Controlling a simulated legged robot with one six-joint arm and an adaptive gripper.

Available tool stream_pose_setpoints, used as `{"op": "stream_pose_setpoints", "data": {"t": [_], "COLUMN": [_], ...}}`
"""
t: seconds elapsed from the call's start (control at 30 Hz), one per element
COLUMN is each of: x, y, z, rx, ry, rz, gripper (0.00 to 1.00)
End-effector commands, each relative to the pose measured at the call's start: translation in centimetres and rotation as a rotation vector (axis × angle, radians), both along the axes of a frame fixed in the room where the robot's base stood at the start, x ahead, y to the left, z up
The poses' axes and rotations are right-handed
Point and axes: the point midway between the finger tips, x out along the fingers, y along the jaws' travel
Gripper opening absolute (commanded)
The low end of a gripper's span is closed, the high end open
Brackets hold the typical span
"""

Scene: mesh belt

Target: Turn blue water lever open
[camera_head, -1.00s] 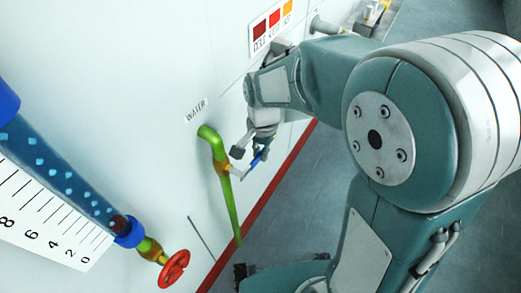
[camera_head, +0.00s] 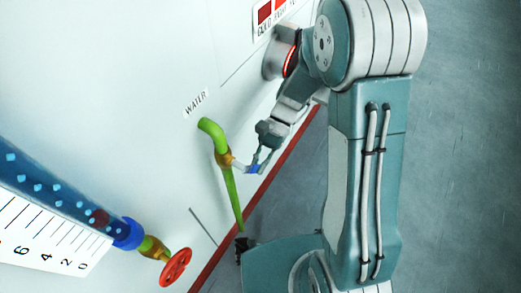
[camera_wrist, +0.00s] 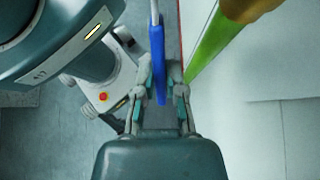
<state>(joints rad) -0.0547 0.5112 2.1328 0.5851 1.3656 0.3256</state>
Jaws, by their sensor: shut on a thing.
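The blue water lever (camera_head: 252,169) sticks out on a silver stem from the brass valve (camera_head: 223,160) on the green pipe (camera_head: 210,131). The pipe runs down the white wall under a WATER label. In the wrist view the blue handle (camera_wrist: 157,62) is long and passes between my two fingers. My gripper (camera_head: 256,165) is at the handle, shut on it. It also shows in the wrist view (camera_wrist: 159,88), one finger on each side of the handle. The fingertips are small in the head view, and exact contact is hard to see.
A red handwheel (camera_head: 175,267) and a clear blue tube with a scale (camera_head: 40,240) are at lower left. A red strip (camera_head: 278,170) runs along the wall's foot. A red-ringed fitting (camera_head: 283,60) is close beside my arm. Open floor (camera_head: 465,170) lies to the right.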

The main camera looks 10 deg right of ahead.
Motion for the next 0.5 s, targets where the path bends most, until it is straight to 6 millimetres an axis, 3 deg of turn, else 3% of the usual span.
{"op": "stream_pose_setpoints", "data": {"t": [0.5], "x": [-2.0], "y": [1.7], "z": [-1.7], "rx": [0.245], "ry": [0.311], "rz": [-0.005], "gripper": [0.00]}}
